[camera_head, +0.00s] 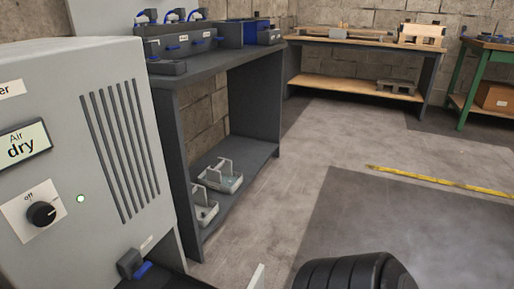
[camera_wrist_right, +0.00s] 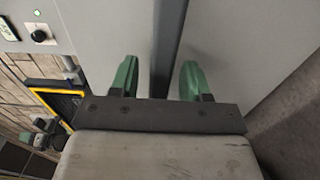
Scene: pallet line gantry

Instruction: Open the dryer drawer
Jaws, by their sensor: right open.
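The dryer (camera_head: 75,110) is a light grey cabinet at the left of the head view, with an "Air dry" label, slanted vent slots and a black knob (camera_head: 41,213) marked "off". A small dark fitting with a blue part (camera_head: 138,266) is low at its front right corner, beside a dark surface at the picture's bottom edge. I cannot tell whether this belongs to the drawer. My left gripper is not in view.
A dark shelf unit (camera_head: 180,150) stands behind the dryer, with grey and blue fixtures on top and two pale trays below. A wooden-topped bench (camera_head: 350,45) and a green-framed table (camera_head: 464,85) stand at the back. The floor at right is clear, with a yellow strip (camera_head: 440,180).

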